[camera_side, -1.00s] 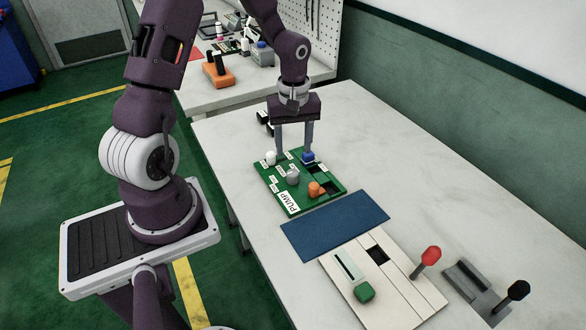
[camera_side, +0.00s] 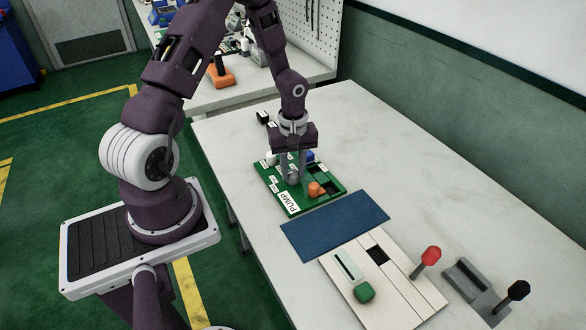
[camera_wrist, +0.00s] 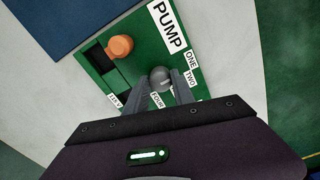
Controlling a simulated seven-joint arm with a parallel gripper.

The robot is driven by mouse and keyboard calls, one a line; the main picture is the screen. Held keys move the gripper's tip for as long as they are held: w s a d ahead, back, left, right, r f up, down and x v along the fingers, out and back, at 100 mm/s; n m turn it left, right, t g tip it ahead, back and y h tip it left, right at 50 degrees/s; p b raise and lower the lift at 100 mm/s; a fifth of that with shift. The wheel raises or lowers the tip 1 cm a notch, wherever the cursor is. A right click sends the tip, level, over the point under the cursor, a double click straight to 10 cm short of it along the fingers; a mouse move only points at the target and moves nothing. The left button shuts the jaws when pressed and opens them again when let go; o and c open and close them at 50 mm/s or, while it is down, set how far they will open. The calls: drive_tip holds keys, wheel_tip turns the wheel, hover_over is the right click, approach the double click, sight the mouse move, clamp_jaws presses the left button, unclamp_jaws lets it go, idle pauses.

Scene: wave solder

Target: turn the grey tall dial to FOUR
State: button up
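The grey tall dial (camera_side: 293,181) stands on the green PUMP panel (camera_side: 286,208). In the wrist view the round top of the grey dial (camera_wrist: 159,76) shows between my fingertips, with a line across it too small to read for direction. My gripper (camera_side: 293,179) points down with one finger on each side of the dial. In the wrist view my gripper (camera_wrist: 161,84) appears closed against it. The labels ONE (camera_wrist: 191,59) and TWO (camera_wrist: 190,77) lie right of the dial. A label that seems to read FOUR (camera_wrist: 156,100) lies below it, partly hidden.
An orange knob (camera_side: 314,189) stands close by on the panel, with dark recesses beside it. A blue knob (camera_side: 309,156) and a white knob (camera_side: 270,158) are behind my fingers. A blue mat (camera_side: 335,225) and a pale panel with a green knob (camera_side: 364,292) lie nearer.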

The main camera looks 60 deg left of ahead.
clamp_jaws()
drive_tip(key=shift+m, duration=0.3)
drive_tip(key=m, duration=0.6)
drive_tip(key=shift+a+m, duration=0.1)
drive_tip(key=shift+m, duration=0.2)
drive_tip(key=m, duration=0.3)
drive_tip(key=shift+m, duration=0.3)
drive_tip(key=m, duration=0.3)
drive_tip(key=shift+a+m, duration=0.1)
drive_tip(key=shift+m, duration=0.2)
drive_tip(key=m, duration=0.4)
drive_tip(key=shift+m, duration=0.3)
drive_tip(key=shift+a+m, duration=0.1)
drive_tip(key=shift+m, duration=2.4)
